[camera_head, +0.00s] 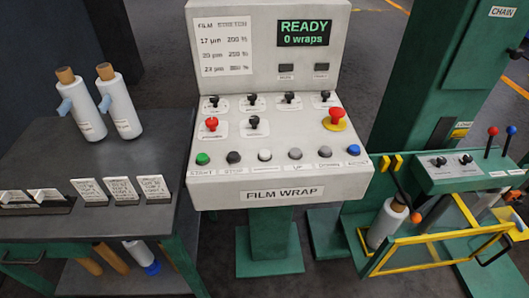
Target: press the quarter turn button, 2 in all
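The film wrap control panel (268,176) stands in the middle of the head view on a green post. Along its front edge runs a row of push buttons: a green button (202,159), a dark button (234,157), a white button (265,155), two grey buttons (295,153) and a blue button (354,150). Their small labels are too blurred to tell surely which one is the quarter turn button. The screen (303,33) reads READY, 0 wraps. Neither of my grippers is in view.
A red mushroom knob (336,117) and several black switches stand above the buttons. A dark table (105,218) with film rolls (120,105) and cards is at left. A green machine with levers (466,171) and a yellow frame (420,240) is at right.

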